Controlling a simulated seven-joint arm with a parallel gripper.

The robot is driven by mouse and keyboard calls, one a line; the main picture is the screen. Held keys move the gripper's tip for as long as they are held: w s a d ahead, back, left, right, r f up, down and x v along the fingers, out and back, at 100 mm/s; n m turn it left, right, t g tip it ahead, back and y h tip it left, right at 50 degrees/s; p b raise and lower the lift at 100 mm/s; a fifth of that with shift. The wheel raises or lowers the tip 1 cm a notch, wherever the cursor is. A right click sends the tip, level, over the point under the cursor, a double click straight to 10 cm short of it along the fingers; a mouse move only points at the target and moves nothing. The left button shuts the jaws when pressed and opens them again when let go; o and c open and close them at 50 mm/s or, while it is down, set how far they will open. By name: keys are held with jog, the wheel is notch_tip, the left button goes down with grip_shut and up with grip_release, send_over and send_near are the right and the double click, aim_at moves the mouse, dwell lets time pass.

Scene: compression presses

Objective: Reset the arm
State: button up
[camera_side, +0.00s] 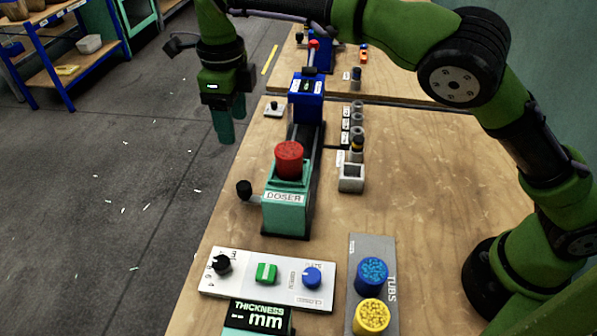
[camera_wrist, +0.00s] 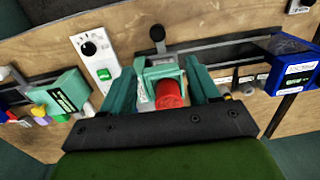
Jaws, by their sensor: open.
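My gripper (camera_side: 233,127) is open and empty in the side view, held high at the upper left, beside the blue press in the picture. Its two teal fingers point down and stand apart. In the wrist view the fingers (camera_wrist: 161,82) frame the teal doser (camera_wrist: 160,70) with its red cylinder (camera_wrist: 170,95), with nothing gripped between them. In the side view the doser (camera_side: 286,213) stands on the wooden table with the red cylinder (camera_side: 289,160) on top.
A blue press unit (camera_side: 307,98) stands behind the doser. A row of small dark cylinders (camera_side: 357,125) and a grey square cup (camera_side: 351,178) are to its right. In front are a control panel (camera_side: 250,280), blue tub (camera_side: 371,277) and yellow tub (camera_side: 371,316). The right table area is clear.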

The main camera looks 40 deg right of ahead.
jog(key=s+d+r+n+t+y, duration=0.1)
jog(key=s+d+n, duration=0.2)
jog(key=d+n, duration=0.45)
jog(key=s+d+r+n+y, duration=0.1)
jog(key=s+d+n, duration=0.4)
jog(key=n, duration=0.4)
jog(key=s+d+r+n+t, duration=0.2)
jog(key=s+d+n+t, duration=0.3)
jog(key=s+d, duration=0.7)
jog(key=s+n, duration=0.1)
jog(key=s, duration=0.2)
jog(key=shift+d+n+t, duration=0.2)
jog(key=shift+n+t, duration=0.15)
jog(key=shift+t, duration=0.05)
